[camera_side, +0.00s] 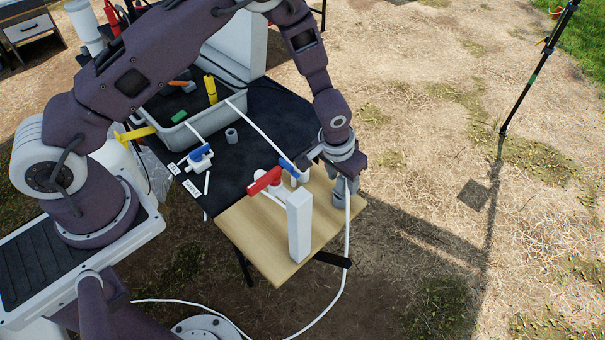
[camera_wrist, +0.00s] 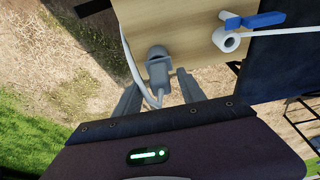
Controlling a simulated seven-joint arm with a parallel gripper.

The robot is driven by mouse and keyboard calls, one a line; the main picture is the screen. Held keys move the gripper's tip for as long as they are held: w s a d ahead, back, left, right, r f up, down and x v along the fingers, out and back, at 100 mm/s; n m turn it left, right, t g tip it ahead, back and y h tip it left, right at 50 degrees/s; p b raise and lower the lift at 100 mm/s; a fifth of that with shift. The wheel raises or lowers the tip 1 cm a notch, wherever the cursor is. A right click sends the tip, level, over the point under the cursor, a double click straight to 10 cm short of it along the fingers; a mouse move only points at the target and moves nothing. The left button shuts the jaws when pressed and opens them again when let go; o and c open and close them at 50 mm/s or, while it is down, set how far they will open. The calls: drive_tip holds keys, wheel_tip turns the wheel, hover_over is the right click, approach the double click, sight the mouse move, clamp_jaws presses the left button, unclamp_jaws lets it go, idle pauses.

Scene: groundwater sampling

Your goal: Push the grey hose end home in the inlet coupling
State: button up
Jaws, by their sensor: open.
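The grey hose end (camera_wrist: 158,72) lies between the two fingers of my gripper (camera_wrist: 160,94) in the wrist view, with gaps at both sides. My gripper is open and does not hold it. The grey inlet coupling (camera_wrist: 157,52) stands on the wooden board, right against the hose end; how deep the end sits in it I cannot tell. In the side view my gripper (camera_side: 345,184) is low at the board's right edge, and its fingers and wrist hide most of the hose end and coupling. A white hose (camera_side: 346,240) hangs down from there to the ground.
On the wooden board (camera_side: 250,235) stand a white post (camera_side: 299,225) and valves with a red handle (camera_side: 265,181) and a blue handle (camera_side: 287,164), close left of my gripper. Behind is a black table with a grey tray (camera_side: 190,128). Open ground lies to the right.

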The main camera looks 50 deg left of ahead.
drive_tip(key=shift+c, duration=0.2)
clamp_jaws()
drive_tip(key=shift+w+r+v, duration=0.1)
drive_tip(key=shift+w+v, duration=0.2)
drive_tip(key=shift+v, duration=0.85)
drive_tip(key=shift+w+r+v, duration=0.1)
drive_tip(key=shift+w+v, duration=0.15)
drive_tip(key=shift+v, duration=0.9)
drive_tip(key=shift+w+v, duration=0.3)
drive_tip(key=shift+v, duration=0.85)
drive_tip(key=a+r+n+g+y, duration=0.2)
drive_tip(key=a+n, duration=1)
drive_tip(key=n, duration=0.6)
drive_tip(key=shift+s+r+g+y, duration=0.25)
drive_tip(key=shift+r+g+y, duration=0.15)
drive_tip(key=shift+r, duration=0.3)
